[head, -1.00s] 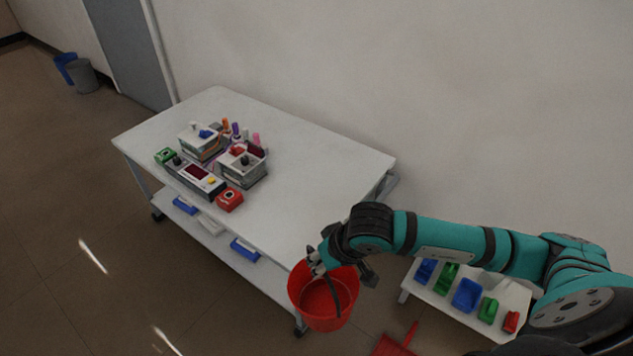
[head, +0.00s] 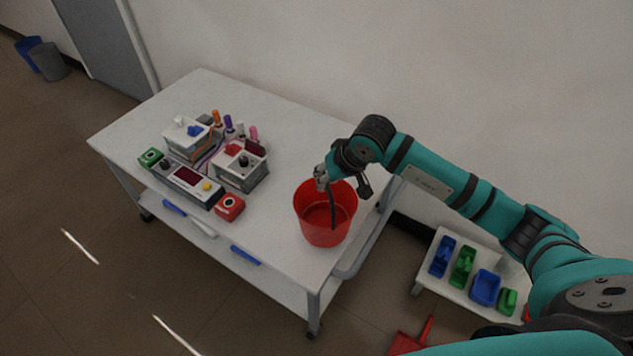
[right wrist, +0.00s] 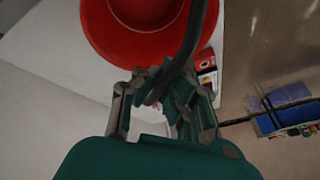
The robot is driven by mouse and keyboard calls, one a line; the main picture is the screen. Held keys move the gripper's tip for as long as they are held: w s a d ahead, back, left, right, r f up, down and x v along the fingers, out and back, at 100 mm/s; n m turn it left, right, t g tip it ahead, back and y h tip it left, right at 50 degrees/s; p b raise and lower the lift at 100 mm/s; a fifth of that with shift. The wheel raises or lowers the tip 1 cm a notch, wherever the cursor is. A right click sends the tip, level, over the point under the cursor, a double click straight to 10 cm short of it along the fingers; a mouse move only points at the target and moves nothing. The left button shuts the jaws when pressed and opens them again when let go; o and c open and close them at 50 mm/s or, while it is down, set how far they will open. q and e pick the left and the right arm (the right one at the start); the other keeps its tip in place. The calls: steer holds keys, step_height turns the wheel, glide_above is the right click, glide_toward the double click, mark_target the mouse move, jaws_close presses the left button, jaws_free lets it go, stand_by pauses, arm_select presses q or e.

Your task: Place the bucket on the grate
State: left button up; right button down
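The red bucket (head: 327,231) hangs upright by its dark handle from my right gripper (head: 322,180), over the right end of the white cart's top. I cannot tell whether its base touches the cart. In the right wrist view the bucket (right wrist: 100,35) fills the top, and the dark handle runs down between the fingers of my right gripper (right wrist: 160,95), which are shut on it. No grate can be made out in either view. My left gripper is not in view.
The white cart (head: 285,115) holds boxes and devices (head: 205,165) left of the bucket. A low rack (head: 440,285) with blue and green bins stands at right, with a red dustpan (head: 408,343) on the floor. Two bins stand far left. The wall is behind the cart.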

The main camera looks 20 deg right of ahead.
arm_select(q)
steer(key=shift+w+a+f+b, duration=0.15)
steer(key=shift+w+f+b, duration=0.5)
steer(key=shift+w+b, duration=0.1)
arm_select(e)
steer(key=x, duration=0.4)
steer(key=shift+w+a+f, duration=0.15)
steer(key=shift+w+a, duration=0.05)
steer(key=shift+w, duration=0.25)
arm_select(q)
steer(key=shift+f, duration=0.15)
arm_select(e)
steer(key=shift+f, duration=0.2)
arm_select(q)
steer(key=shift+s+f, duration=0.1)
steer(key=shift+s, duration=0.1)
arm_select(e)
steer(key=c, duration=1.5)
jaws_free()
